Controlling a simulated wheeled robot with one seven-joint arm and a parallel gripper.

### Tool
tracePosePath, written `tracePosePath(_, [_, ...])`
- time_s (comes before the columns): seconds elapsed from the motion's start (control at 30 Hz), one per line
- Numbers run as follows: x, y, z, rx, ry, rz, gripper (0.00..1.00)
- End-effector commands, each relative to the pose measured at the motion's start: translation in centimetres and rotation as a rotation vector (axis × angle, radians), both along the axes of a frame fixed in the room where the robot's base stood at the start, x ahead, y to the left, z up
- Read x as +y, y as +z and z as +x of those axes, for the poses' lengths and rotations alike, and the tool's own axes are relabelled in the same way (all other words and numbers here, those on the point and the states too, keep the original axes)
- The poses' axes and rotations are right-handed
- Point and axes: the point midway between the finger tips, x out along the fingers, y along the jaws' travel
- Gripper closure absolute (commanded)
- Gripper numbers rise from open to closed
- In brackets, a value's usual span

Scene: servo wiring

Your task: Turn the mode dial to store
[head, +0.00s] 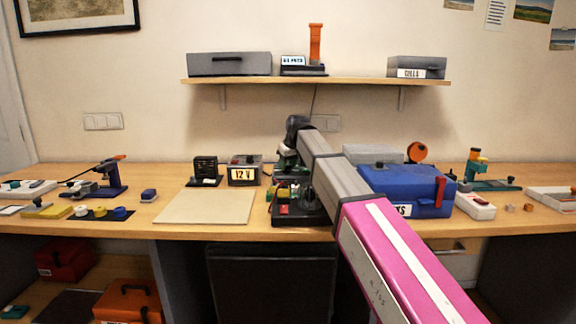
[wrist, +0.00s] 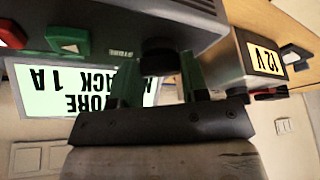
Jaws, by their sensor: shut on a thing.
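The mode dial is a black round knob (wrist: 160,56) on a dark unit (wrist: 130,18) in the wrist view. My gripper (wrist: 155,78) has its two green fingers on either side of the knob and is shut on it. A small label beside the dial seems to read "STORE". The unit's lit screen (wrist: 75,90) shows upside down and partly cut off, with "ORE" and "ACK 1 A" legible. In the head view, the dark unit (head: 300,214) shows a red button, and my arm hides much of it and the dial.
A power box marked 12 V (head: 243,175) stands left of the unit, close to my gripper in the wrist view. A blue case (head: 408,188) lies to the right, near my arm. A beige mat (head: 205,206) leaves free room on the left.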

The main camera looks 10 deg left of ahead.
Motion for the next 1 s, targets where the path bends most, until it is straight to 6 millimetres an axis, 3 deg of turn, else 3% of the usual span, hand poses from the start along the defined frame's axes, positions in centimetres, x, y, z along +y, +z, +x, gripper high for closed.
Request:
tracePosePath(0.67, [0.04, 0.06, 0.01, -0.001, -0.061, 0.001, 0.82])
tracePosePath(0.7, [0.04, 0.06, 0.01, -0.001, -0.061, 0.001, 0.46])
tracePosePath(0.73, [0.05, 0.05, 0.02, -0.001, -0.061, 0.001, 0.36])
tracePosePath(1.0, [0.03, 0.04, -0.02, 0.000, -0.059, 0.000, 0.33])
